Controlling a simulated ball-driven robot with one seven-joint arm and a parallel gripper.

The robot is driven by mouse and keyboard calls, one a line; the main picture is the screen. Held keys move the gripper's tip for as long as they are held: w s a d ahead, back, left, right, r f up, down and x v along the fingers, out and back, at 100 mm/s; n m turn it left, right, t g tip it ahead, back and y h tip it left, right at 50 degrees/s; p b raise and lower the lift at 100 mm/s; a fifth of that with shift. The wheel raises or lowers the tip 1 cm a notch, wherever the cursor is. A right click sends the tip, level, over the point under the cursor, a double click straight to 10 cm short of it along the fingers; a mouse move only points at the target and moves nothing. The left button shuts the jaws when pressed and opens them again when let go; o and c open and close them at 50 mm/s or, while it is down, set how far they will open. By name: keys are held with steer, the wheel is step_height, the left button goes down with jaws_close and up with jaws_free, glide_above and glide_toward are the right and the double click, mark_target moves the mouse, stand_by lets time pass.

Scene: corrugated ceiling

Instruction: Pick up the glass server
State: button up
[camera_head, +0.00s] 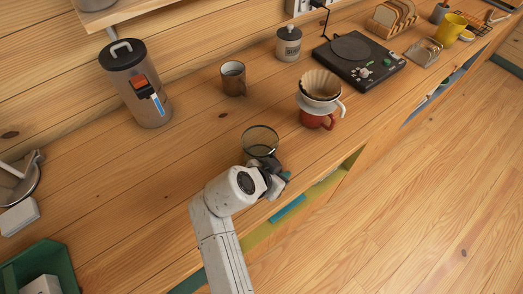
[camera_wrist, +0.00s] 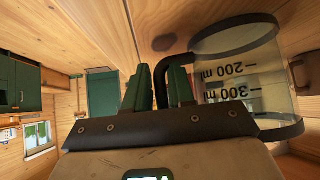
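The glass server (camera_head: 260,139) is a clear, dark-rimmed vessel near the counter's front edge. In the wrist view the server (camera_wrist: 235,70) appears upside down at the right, with 200 ml and 300 ml marks and a black handle (camera_wrist: 162,72). My gripper (camera_head: 274,172) is at the server's front side. In the wrist view its green fingers (camera_wrist: 159,90) stand on both sides of the handle, with almost no gap, and look shut on it. The server looks upright; whether its base touches the counter is hard to tell.
A white dripper (camera_head: 320,104) sits on a red-brown mug (camera_head: 316,121) to the right. A dark mug (camera_head: 233,80) stands behind, a grey canister (camera_head: 140,90) at left. A black hot plate (camera_head: 357,56) is at the back right. The counter left of the server is clear.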

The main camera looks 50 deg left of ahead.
steer(key=shift+c, duration=0.4)
jaws_close()
